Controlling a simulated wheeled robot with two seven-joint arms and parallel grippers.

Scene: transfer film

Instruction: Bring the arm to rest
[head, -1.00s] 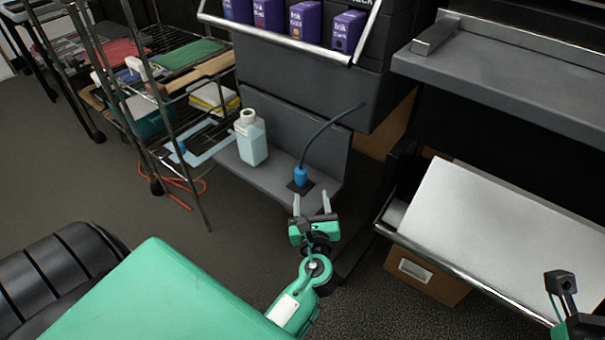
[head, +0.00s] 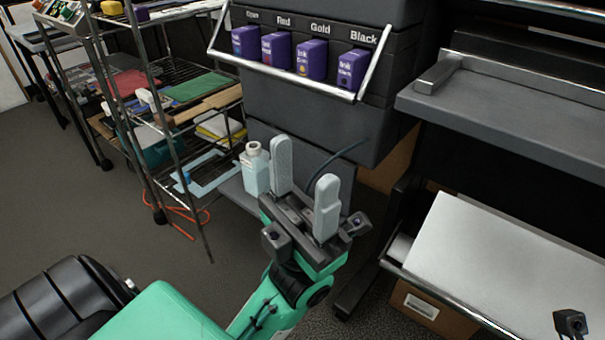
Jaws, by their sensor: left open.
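My left gripper (head: 304,189) is raised in the middle of the head view, its two pale fingers apart and pointing up. Nothing is between them. It appears in front of the low grey shelf with the pale blue bottle (head: 256,172) and the dark cable (head: 338,156). The cable's blue plug is hidden behind the gripper. Of my right arm only a small dark part (head: 570,322) shows at the lower right edge; its fingers are out of the picture.
Several purple ink boxes (head: 311,60) stand in a railed rack above the gripper. A wire shelf cart (head: 165,118) stands at the left. At the right are a grey ledge (head: 500,90) and a sloping white sheet (head: 500,262). Open floor (head: 90,215) lies at the left.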

